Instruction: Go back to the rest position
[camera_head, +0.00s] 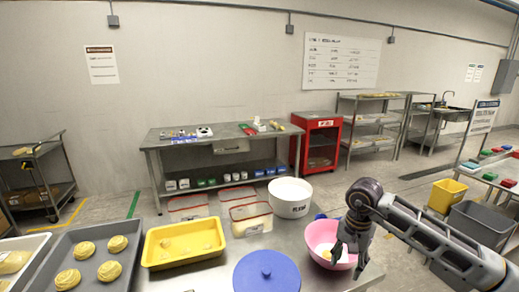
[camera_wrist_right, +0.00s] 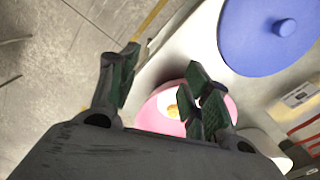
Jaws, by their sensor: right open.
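My right gripper (camera_head: 347,262) is at the right of the steel table in the head view, pointing down in front of the pink bowl (camera_head: 317,232) and partly covering it. In the right wrist view the gripper (camera_wrist_right: 163,85) has its fingers spread apart, with nothing between them. The pink bowl (camera_wrist_right: 152,112) shows behind and between the fingers there, with something small and yellowish inside. I cannot tell whether the fingertips touch the bowl. My left gripper is not in view.
A round blue lid (camera_head: 250,274) lies left of the bowl. A white tub (camera_head: 290,207), a yellow tray (camera_head: 150,257) and a grey tray of dough pieces (camera_head: 55,248) stand on the table. Yellow (camera_head: 441,199) and grey bins stand at the right, near my right arm.

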